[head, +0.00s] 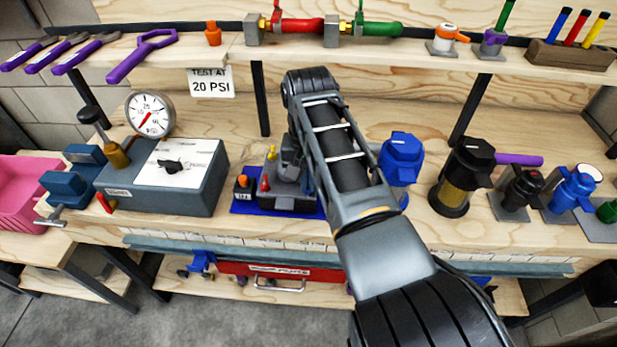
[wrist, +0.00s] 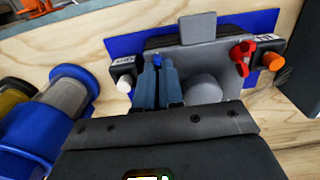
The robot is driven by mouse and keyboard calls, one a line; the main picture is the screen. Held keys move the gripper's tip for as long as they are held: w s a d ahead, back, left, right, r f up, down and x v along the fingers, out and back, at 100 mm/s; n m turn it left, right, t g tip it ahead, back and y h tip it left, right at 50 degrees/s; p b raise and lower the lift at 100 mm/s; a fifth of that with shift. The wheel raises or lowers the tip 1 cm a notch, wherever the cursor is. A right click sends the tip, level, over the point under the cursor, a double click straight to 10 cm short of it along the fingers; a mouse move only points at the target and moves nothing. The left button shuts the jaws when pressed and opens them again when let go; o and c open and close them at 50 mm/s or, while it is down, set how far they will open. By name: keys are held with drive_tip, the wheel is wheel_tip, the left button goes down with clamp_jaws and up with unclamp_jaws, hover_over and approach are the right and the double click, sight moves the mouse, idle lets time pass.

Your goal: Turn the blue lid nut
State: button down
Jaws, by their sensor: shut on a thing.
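The blue lid nut (wrist: 157,59) is a small blue piece showing between my fingertips in the wrist view. My gripper (wrist: 158,72) is shut on it, with one finger on each side, and the fingers hide most of it. The grey block-like device (wrist: 212,58) that it belongs to sits on a blue mat (wrist: 262,22). In the head view the device (head: 290,201) stands at the bench's middle on the mat (head: 240,208). My arm hides the nut there.
Red knobs (wrist: 243,57), an orange cap (wrist: 273,61) and a white cap (wrist: 124,84) are close around my gripper. A grey test box with a gauge (head: 150,115) stands left. A blue filter housing (head: 402,160) and a black one (head: 462,175) stand right. A shelf (head: 440,62) runs above.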

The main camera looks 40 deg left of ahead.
drive_tip(key=c, duration=1.3)
unclamp_jaws()
drive_tip(key=shift+o, duration=0.2)
drive_tip(key=shift+r+b, duration=0.35)
drive_tip(key=shift+r, duration=3.6)
drive_tip(key=shift+s, duration=0.1)
